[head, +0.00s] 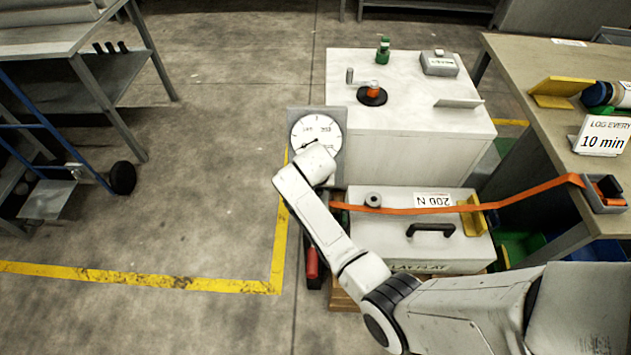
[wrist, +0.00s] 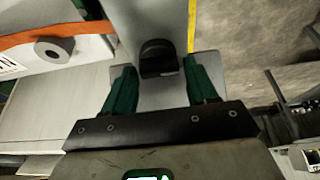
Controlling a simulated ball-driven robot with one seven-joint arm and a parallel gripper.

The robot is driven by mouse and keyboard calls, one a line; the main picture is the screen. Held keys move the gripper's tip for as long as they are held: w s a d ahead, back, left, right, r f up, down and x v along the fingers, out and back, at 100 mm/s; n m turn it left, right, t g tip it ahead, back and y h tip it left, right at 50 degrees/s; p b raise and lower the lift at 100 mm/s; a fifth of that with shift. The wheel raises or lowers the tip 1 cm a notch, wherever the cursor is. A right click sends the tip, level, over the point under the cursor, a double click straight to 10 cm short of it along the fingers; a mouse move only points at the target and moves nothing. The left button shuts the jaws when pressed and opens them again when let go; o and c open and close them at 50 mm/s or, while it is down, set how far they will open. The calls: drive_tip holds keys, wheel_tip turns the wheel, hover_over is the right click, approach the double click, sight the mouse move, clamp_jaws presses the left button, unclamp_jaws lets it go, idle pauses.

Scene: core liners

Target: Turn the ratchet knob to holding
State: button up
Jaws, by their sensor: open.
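A dark knob (wrist: 158,54), which looks like the ratchet knob, sits on a pale grey plate in the wrist view. My gripper (wrist: 160,68) is open, with one green finger on each side of the knob's near end. I see a gap between each finger and the knob, and cannot tell the height of the fingertips over it. The knob's setting cannot be read. In the head view my arm's end covers the lower part of the round dial (head: 318,130), and the fingers and the knob are hidden.
A white cabinet (head: 410,110) with a crank (head: 372,93) stands behind. The floor at left is clear up to a blue trolley (head: 60,130).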

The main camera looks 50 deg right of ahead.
drive_tip(key=v, duration=1)
drive_tip(key=shift+r+p, duration=0.35)
drive_tip(key=shift+p, duration=0.1)
drive_tip(key=shift+s, duration=0.1)
